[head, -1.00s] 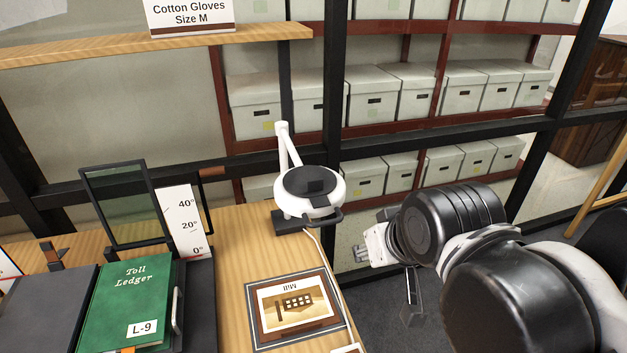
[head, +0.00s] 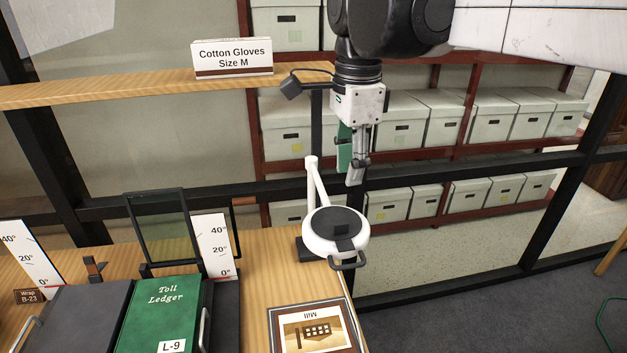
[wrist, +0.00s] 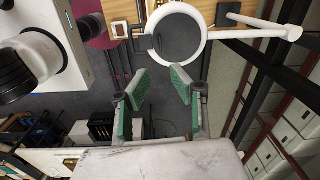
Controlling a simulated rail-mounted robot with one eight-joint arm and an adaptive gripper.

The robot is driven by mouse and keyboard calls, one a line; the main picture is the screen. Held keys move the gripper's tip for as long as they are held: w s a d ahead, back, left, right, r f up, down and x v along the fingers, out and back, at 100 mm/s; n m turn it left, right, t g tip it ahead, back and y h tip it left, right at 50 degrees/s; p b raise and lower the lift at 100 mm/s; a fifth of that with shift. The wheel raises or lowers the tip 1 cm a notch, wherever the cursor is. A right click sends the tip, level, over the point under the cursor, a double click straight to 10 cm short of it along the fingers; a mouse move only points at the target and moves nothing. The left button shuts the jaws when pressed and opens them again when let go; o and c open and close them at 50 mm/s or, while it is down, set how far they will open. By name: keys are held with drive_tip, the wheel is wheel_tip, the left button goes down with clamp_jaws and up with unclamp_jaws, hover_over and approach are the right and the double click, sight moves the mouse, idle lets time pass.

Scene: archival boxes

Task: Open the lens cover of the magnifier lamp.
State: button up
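The magnifier lamp (head: 321,244) stands on the wooden table's right end, with a white round head and a white arm. Its dark lens cover (head: 335,221) lies flat over the head, shut, with a dark handle (head: 348,262) at the front rim. In the wrist view the lamp head (wrist: 203,33) is beyond the fingers, with the cover (wrist: 178,38) on it. My gripper (head: 356,172) points down, above and behind the lamp head, touching nothing. In the wrist view its green-padded fingers (wrist: 160,84) are apart with nothing between them.
The green Toll Ledger (head: 160,316), a dark framed stand (head: 162,228) and a framed Mill picture (head: 312,330) are on the table. Black posts and box shelves stand behind.

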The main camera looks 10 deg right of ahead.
sight(338, 222)
drive_tip(key=shift+m, duration=0.6)
drive_tip(key=f, duration=0.8)
drive_tip(key=f+p, duration=0.1)
drive_tip(key=f, duration=0.3)
drive_tip(key=shift+w+a+f, duration=0.25)
drive_tip(key=shift+w+f, duration=0.05)
drive_tip(key=shift+f, duration=0.05)
drive_tip(key=shift+c, duration=0.2)
clamp_jaws()
